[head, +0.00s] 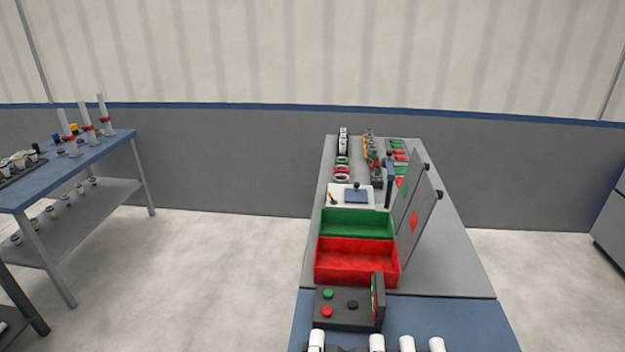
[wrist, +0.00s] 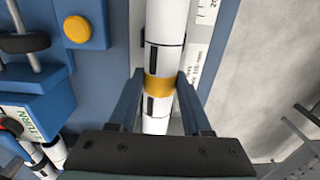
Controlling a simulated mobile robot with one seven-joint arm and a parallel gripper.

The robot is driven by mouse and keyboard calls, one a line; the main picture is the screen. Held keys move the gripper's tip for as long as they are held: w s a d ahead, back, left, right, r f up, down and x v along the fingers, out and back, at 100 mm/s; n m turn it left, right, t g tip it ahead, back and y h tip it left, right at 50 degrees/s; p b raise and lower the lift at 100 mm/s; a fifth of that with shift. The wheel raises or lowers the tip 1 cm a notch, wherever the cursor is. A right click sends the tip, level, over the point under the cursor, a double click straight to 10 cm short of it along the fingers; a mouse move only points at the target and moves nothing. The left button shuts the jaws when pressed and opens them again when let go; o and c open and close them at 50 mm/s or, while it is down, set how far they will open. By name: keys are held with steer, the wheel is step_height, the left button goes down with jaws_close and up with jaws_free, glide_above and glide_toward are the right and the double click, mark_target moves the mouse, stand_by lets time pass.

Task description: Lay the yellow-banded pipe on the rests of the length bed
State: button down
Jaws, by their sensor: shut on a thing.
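In the wrist view the yellow-banded pipe (wrist: 158,84) is white with a yellow band and dark marks, and runs up and down the picture. My gripper (wrist: 161,78) is shut on it, with one blue finger on each side near the band. The pipe's lower end is hidden behind the gripper body. A blue fixture with a white scale label (wrist: 197,58) lies along the pipe's right side; it may be the length bed. I cannot tell whether the pipe touches its rests. My gripper does not show in the head view.
In the wrist view a yellow button (wrist: 77,29) on a blue block, a "TURN" sign (wrist: 36,115) and a grey rod (wrist: 22,32) stand left. The head view shows a green tray (head: 357,223), a red tray (head: 355,262), a button box (head: 345,308) and several white pipe ends (head: 407,345).

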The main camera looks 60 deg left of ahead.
steer(key=shift+f, duration=0.5)
steer(key=shift+c, duration=1.3)
jaws_free()
step_height(320, 180, up, 13)
steer(key=shift+b, duration=0.4)
steer(key=shift+w+d, duration=0.1)
steer(key=shift+w, duration=0.1)
